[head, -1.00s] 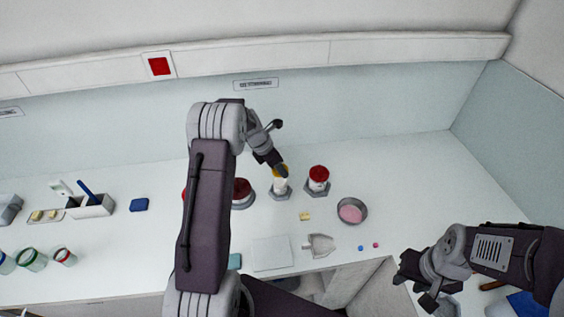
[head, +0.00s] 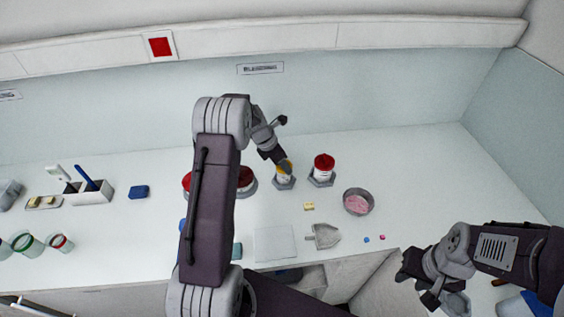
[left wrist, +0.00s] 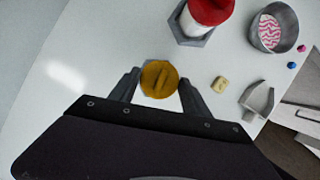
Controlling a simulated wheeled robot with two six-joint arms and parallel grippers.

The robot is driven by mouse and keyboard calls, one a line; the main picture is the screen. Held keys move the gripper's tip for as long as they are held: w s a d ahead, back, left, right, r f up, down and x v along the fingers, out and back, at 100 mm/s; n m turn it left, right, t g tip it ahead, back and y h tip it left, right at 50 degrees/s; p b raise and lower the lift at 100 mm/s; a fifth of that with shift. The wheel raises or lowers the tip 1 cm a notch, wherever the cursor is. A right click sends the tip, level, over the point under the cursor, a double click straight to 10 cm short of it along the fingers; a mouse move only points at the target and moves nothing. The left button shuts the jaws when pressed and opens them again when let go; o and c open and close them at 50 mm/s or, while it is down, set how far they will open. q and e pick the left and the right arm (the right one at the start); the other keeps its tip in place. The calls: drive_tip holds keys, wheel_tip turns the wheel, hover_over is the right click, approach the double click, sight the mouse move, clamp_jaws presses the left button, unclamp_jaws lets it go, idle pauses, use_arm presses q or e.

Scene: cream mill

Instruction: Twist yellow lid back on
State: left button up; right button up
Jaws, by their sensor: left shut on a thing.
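The yellow lid (left wrist: 158,79) is round with a ridge across its top and sits between the fingers of my left gripper (left wrist: 160,88) in the left wrist view. In the head view the yellow lid (head: 285,167) shows on top of a white jar (head: 284,178) in a grey holder, with my left gripper (head: 281,162) at it from above. My left gripper is shut on the lid. The lid hides the jar's rim, so I cannot tell how tightly it is seated. My right gripper (head: 418,285) hangs at the lower right, away from the jar; its fingertips are unclear.
A red-lidded jar (head: 323,166) in a grey holder (head: 321,179) stands just right of the yellow one. A grey bowl (head: 371,206) with pink contents, a yellow block (head: 309,206), a scoop (head: 323,236) and a white pad (head: 274,243) lie nearer the front. The right end of the counter is clear.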

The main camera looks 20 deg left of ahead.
use_arm(q)
drive_tip(key=shift+p, duration=0.6)
idle(0.7)
drive_tip(key=shift+f, duration=0.55)
idle(1.2)
drive_tip(key=shift+f+p, duration=0.2)
drive_tip(key=shift+p, duration=0.3)
idle(0.6)
idle(0.4)
drive_tip(key=m+g+h, duration=0.1)
drive_tip(key=m, duration=0.2)
drive_tip(key=shift+w+a+m, duration=0.1)
drive_tip(key=shift+m, duration=0.2)
drive_tip(key=shift+m+g, duration=0.3)
drive_tip(key=shift+m, duration=0.5)
